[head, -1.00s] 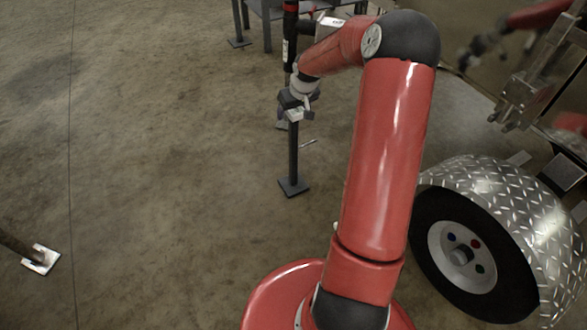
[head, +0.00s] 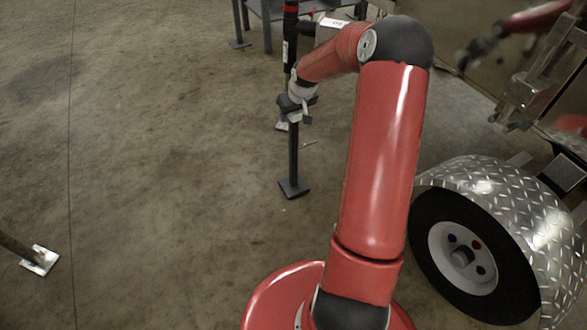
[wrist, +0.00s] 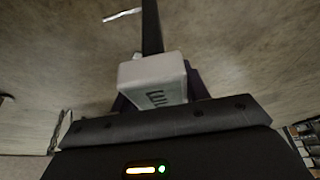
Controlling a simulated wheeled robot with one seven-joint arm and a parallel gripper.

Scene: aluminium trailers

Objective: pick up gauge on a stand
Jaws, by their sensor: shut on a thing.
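My gripper (head: 295,110) hangs at the end of my red arm, beside a dark upright post in the head view. In the wrist view, a pale block with dark marks (wrist: 153,78) sits at the gripper's dark fingers, and the gripper is shut on it.
The dark post (head: 293,155) stands on a square foot right by the gripper. A trailer wheel (head: 470,255) under a diamond-plate fender (head: 500,190) is at the right. A metal foot (head: 40,260) stands at the left. The floor (head: 160,170) between is clear.

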